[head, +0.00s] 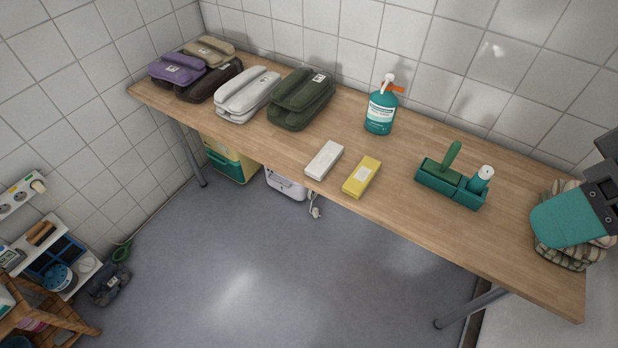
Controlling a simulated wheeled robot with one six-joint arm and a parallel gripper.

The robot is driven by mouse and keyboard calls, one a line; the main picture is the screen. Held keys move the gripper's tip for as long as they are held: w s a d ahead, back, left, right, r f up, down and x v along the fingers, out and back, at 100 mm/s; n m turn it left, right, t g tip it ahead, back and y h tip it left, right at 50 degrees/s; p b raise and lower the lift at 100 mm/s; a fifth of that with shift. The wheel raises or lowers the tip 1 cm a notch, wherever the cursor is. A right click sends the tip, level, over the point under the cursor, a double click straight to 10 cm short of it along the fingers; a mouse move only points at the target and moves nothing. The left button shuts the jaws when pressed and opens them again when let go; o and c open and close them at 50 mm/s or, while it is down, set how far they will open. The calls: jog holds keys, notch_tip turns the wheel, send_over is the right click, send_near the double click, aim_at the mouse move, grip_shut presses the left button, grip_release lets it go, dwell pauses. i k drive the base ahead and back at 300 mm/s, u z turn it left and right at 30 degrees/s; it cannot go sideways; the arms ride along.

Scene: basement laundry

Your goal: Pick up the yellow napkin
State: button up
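The yellow napkin (372,167) is a small, flat, folded rectangle with a pale label on top. It lies on the wooden table (420,236) near the front edge, about midway along. Nothing covers it. A dark grey part of my arm, with bolt-like dots, enters at the right edge of the head view, far to the right of the napkin. My gripper's fingertips cannot be made out there, so I cannot tell whether it is open or shut. Nothing touches the napkin.
A white folded napkin (324,160) lies just left of the yellow one. A teal pump bottle (381,112) stands behind. A green caddy (437,180) stands to the right. Folded bundles (302,98) fill the left. Striped cloths (560,258) lie under a teal piece at right.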

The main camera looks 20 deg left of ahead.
aim_at(354, 185)
jog(key=u, duration=0.05)
jog(key=k, duration=1.3)
jog(key=u, duration=0.1)
jog(key=i, duration=0.6)
jog(key=u, duration=0.95)
jog(key=i, duration=0.85)
jog(key=z, duration=0.7)
jog(key=i, duration=0.8)
jog(key=z, duration=0.7)
